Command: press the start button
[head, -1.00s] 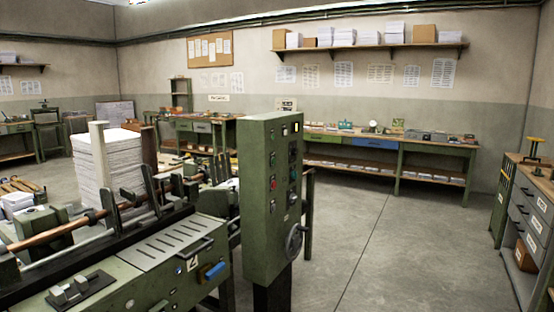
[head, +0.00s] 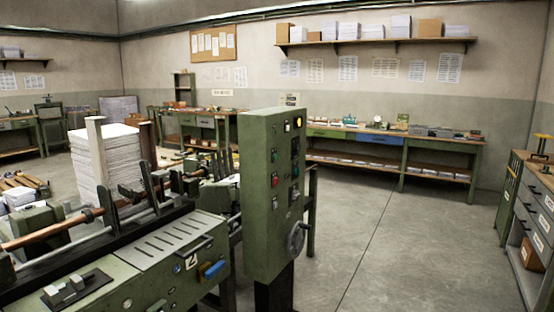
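The green control box (head: 257,200) stands upright on a dark post in the middle of the head view. Its right-hand face carries several small controls. A dark green button (head: 274,155) sits on the left column of that face, with a red button (head: 274,180) below it. At the top, a pale lamp (head: 287,126) is beside a glowing amber lamp (head: 298,123). The labels are too small to read, so I cannot tell for sure which control is the start button. Neither of my grippers shows in the view.
A green machine (head: 150,262) with rods and a tall paper stack (head: 104,160) fills the left front. A handwheel (head: 296,238) sticks out low on the box. Drawers (head: 533,215) stand at the right edge. Open concrete floor (head: 390,250) lies between.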

